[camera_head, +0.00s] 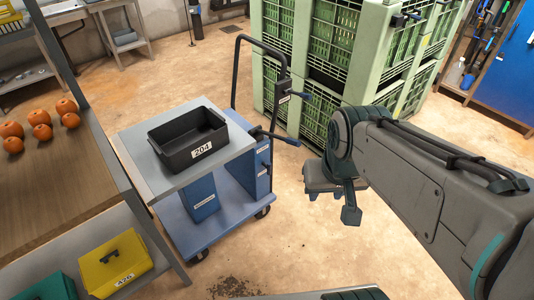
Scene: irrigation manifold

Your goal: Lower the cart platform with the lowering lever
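The cart has a blue base (225,213) and a raised grey platform (172,181) carrying a black bin (170,143) labelled 204. Its dark push handle (236,72) rises at the far right end. One blue-tipped lever (299,94) sticks out to the right from the handle post. A longer blue-tipped lever (284,138) sticks out lower, near platform height. I cannot read which one is the lowering lever. My gripper (333,198) hangs to the right of the cart, apart from both levers. It is seen from above and behind, and its finger opening is unclear.
Stacked green crates (335,40) stand behind the levers. The floor (320,255) in front right is clear.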

